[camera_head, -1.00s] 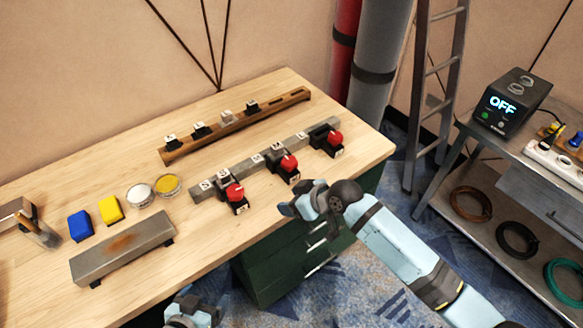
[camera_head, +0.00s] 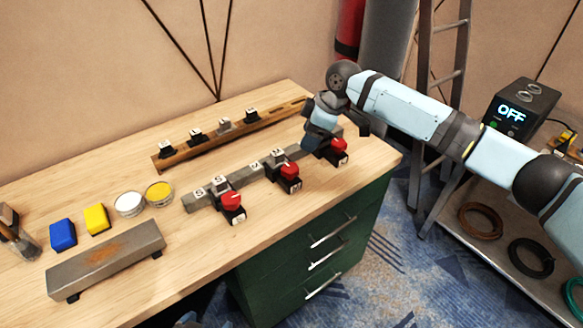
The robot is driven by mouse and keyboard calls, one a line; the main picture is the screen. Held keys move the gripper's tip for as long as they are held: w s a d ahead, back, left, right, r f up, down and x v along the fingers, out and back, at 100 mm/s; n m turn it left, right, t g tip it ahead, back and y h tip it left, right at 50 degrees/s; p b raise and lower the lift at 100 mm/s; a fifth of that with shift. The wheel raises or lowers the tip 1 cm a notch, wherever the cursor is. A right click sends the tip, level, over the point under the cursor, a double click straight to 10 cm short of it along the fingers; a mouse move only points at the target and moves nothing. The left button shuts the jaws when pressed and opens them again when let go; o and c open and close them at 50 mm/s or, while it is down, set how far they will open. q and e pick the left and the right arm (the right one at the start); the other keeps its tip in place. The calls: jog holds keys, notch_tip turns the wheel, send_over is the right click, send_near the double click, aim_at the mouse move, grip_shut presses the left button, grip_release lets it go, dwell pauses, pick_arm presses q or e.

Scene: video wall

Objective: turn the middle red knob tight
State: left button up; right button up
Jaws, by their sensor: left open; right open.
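Three red knobs sit on black clamps along a grey bar (camera_head: 252,176) on the wooden bench. The middle red knob (camera_head: 289,170) is uncovered, with nothing touching it. The left red knob (camera_head: 231,199) is nearer me and the right red knob (camera_head: 338,145) is at the far end. My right gripper (camera_head: 312,143) is open and points down over the bar, between the middle and right knobs. It hides part of the right clamp. I cannot tell its height above the bar. My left gripper is out of view; only a sliver of my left arm shows at the bottom edge.
A wooden rail (camera_head: 210,142) with several small black clamps lies behind the bar. Blue and yellow blocks, two round tins and a rusty grey block (camera_head: 107,259) are at left. A side table with an OFF display box (camera_head: 520,108) and a ladder stand right.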

aim_at(290, 167)
jog(key=x, duration=1.2)
jog(key=shift+a+f+b, duration=0.1)
jog(key=shift+b, duration=0.25)
jog(key=c, duration=0.6)
